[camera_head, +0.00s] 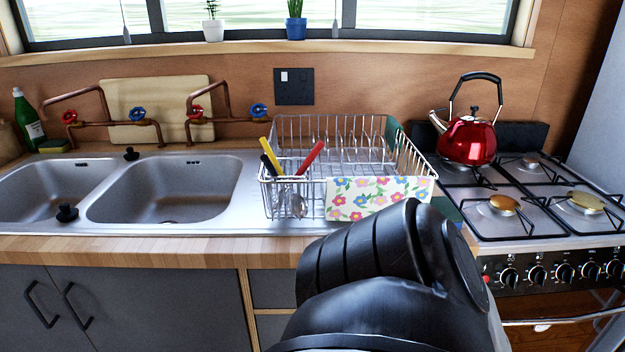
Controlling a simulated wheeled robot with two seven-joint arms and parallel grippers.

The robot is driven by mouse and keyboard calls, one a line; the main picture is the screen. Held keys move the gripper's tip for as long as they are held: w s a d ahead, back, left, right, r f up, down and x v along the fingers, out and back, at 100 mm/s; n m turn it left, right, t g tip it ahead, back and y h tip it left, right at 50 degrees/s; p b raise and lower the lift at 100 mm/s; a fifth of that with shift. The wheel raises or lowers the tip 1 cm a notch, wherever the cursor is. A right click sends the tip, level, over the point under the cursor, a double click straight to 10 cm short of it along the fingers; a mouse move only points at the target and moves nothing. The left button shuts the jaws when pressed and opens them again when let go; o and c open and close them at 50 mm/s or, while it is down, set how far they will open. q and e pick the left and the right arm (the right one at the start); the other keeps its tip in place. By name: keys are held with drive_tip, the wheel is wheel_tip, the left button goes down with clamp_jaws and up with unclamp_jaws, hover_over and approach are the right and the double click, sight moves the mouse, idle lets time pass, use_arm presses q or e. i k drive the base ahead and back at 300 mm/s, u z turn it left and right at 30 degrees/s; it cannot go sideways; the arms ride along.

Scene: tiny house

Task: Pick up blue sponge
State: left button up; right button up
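No blue sponge is visible. A small green and yellow sponge-like block (53,146) lies behind the left sink basin, beside the green bottle (28,118). One of my black arm links fills the bottom middle and hides part of the counter edge and the drawers. No fingers of either gripper show.
A double sink (165,165) is at the left, with copper taps and a wooden board (155,100) behind it. A wire dish rack (300,135) holds utensils, with a flowered cloth (375,196) on its front. A red kettle (470,138) stands on the stove (520,220).

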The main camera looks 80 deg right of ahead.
sight(443, 204)
drive_tip(key=i, duration=0.9)
drive_tip(key=z, duration=3.45)
